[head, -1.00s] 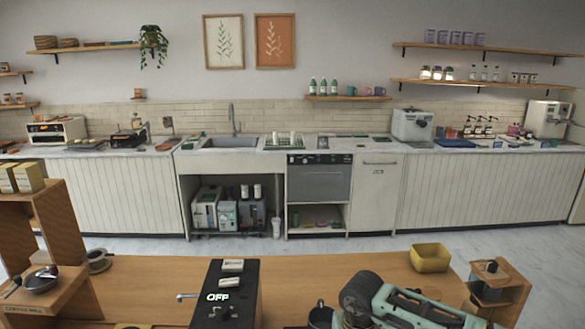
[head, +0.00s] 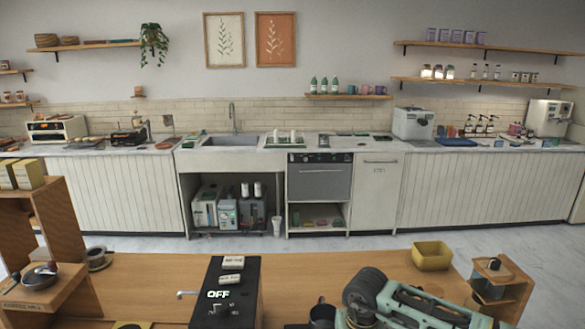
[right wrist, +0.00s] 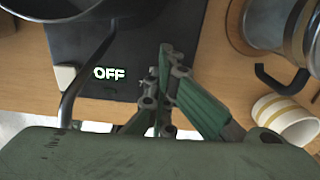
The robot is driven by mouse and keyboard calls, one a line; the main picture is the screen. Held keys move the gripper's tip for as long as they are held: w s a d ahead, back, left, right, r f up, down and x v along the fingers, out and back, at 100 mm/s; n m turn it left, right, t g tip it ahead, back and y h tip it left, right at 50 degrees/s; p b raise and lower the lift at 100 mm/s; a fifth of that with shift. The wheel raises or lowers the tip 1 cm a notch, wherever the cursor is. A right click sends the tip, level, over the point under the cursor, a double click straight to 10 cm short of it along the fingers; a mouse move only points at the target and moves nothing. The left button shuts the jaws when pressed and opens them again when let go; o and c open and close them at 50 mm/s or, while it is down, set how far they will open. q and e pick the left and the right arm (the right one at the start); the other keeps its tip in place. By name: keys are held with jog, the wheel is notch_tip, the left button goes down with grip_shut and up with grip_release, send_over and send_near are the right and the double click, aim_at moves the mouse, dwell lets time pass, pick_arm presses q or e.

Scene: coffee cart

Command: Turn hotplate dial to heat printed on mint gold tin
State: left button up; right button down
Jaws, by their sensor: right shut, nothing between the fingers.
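The black hotplate (head: 240,300) stands on the wooden counter at the bottom of the head view, its lit display reading OFF. Small markings show below the display, but I cannot make out the dial clearly. The black hotplate surface (right wrist: 123,25) and OFF also show in the right wrist view. My right gripper (right wrist: 165,50) is shut and empty, its green fingers over the hotplate's right edge. My right arm is at the bottom right of the head view, where its fingers are not visible. My left gripper is not in view. I cannot identify the mint gold tin or any printed heat.
A dark round vessel (right wrist: 45,8) with a curved dark part is at upper left of the wrist view. A glass vessel (right wrist: 268,22) and a striped cup (right wrist: 285,120) are right. A yellow bin (head: 432,257) and wooden stand (head: 500,280) are on the counter's right.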

jog(key=shift+s+d+f+b, duration=0.25)
jog(key=shift+d+f+b, duration=0.35)
jog(key=shift+d+b, duration=0.1)
jog(key=shift+w+r, duration=0.1)
jog(key=shift+r, duration=0.05)
jog(key=shift+d, duration=0.1)
jog(key=shift+w+d+b, duration=0.1)
jog(key=shift+w+b, duration=0.15)
jog(key=shift+b, duration=0.15)
jog(key=shift+r, duration=0.15)
notch_tip(320, 180, up, 6)
jog(key=p, duration=0.3)
jog(key=shift+w, duration=0.15)
